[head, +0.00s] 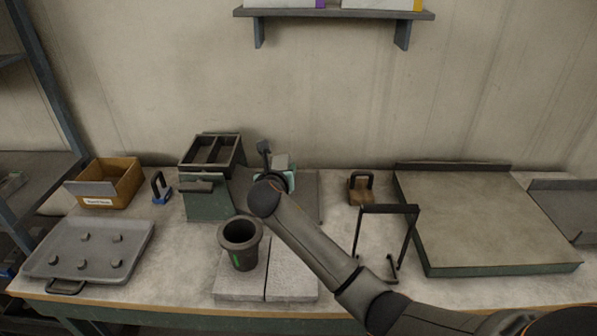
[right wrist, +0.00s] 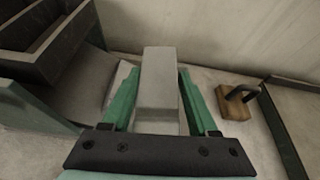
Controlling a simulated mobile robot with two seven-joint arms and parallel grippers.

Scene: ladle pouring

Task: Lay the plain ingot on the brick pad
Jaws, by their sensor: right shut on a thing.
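The plain ingot is a smooth grey block (right wrist: 158,75) between the green fingers of my right gripper (right wrist: 160,100) in the right wrist view. In the head view a bit of the ingot (head: 280,161) shows above my right gripper (head: 279,176), behind my forearm, by the green mould stand. The gripper is shut on it. The brick pad (head: 291,284) is pale grey slabs side by side at the front middle of the bench, apart from the ingot. My left gripper is not in view.
A dark crucible (head: 241,248) with a green mark stands on the pad's left part. A green stand with a divided dark mould (head: 196,182) is left of the gripper. A black frame (head: 388,210), a wooden block with a handle (head: 361,191) and a large plate (head: 480,215) are right.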

